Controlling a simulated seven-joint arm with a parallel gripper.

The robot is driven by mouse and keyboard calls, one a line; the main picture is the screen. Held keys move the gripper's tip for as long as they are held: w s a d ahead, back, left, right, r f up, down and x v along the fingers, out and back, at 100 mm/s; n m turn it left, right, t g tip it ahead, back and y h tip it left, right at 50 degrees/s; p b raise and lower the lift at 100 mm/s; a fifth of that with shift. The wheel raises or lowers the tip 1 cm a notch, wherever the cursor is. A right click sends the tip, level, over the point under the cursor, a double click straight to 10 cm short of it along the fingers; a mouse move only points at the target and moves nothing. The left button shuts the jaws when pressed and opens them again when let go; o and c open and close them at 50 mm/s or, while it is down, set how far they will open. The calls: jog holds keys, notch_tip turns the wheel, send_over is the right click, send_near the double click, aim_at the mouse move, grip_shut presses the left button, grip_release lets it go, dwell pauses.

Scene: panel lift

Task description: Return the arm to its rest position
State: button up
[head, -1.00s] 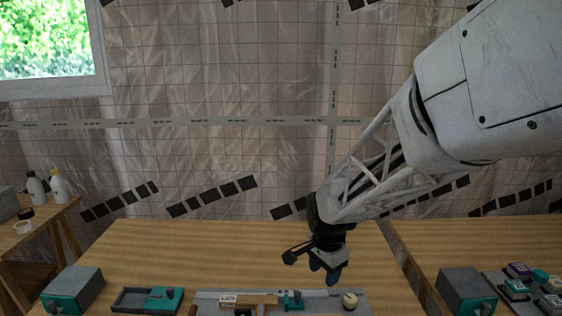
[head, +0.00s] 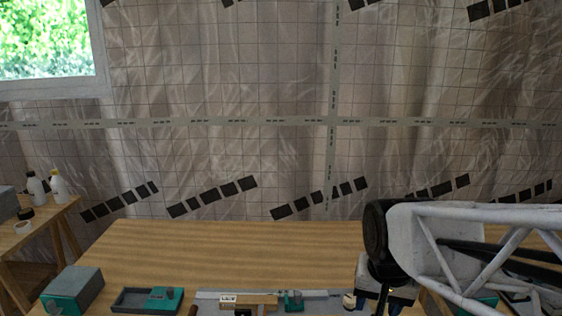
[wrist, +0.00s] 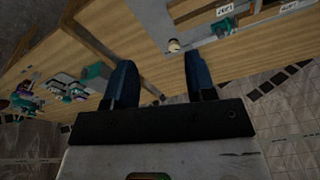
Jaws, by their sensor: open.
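My gripper (wrist: 159,61) shows in the wrist view with two blue fingers spread apart and nothing between them. In the head view it is low at the right, largely hidden by my own wrist and cut by the bottom edge. It hangs by the right end of a grey panel (head: 207,295) on the wooden table (head: 240,245). In the wrist view the panel's round pale knob (wrist: 173,45) lies beyond the fingertips, apart from them.
A grey-and-teal box (head: 72,285) and a dark tray (head: 130,299) with a teal piece stand at the table's left. A side table with bottles (head: 58,185) is at far left. Several teal and purple items (wrist: 72,88) sit on another table. The table's back is clear.

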jog(key=s+d+n, duration=0.1)
jog(key=s+n, duration=0.2)
jog(key=s, duration=0.4)
jog(key=shift+d+r, duration=0.2)
jog(key=shift+r, duration=0.25)
dwell(1.8)
